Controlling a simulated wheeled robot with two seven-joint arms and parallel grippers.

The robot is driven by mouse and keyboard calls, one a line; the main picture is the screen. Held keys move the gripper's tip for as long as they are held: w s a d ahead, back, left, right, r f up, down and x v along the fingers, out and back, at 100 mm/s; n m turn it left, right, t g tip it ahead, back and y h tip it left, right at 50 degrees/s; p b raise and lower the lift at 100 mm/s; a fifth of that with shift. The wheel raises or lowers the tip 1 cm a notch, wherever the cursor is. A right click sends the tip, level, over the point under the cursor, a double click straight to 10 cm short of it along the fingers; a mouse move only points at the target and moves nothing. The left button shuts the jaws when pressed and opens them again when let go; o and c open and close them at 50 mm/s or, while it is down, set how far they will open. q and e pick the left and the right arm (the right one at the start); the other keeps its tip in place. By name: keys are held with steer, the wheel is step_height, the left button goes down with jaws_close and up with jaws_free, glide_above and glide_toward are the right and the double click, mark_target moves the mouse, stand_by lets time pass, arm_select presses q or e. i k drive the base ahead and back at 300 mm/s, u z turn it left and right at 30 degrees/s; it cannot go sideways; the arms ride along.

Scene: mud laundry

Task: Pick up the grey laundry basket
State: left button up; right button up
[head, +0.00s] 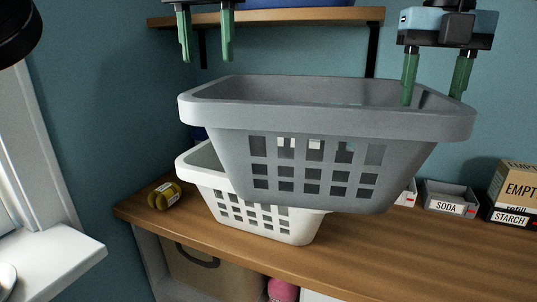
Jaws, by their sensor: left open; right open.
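The grey laundry basket (322,121) is in the middle of the head view, upright, with slotted sides. It overlaps a white basket (262,223) in the picture, and I cannot tell what supports it. My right gripper (436,92) is open and points down at the basket's right end. Its left finger overlaps the inside of the basket; its right finger is near the right rim, its tip partly hidden. My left gripper (206,52) is open and empty above the basket's left back rim, apart from it.
The white basket stands on a wooden counter (420,250). A yellow-green item (164,196) lies at the left. A soda box (449,197) and starch boxes (514,190) stand at the right. A wall shelf (300,16) is behind the grippers. The counter's front right is clear.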

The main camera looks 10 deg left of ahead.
mark_target(241, 115)
steer(key=k, duration=1.5)
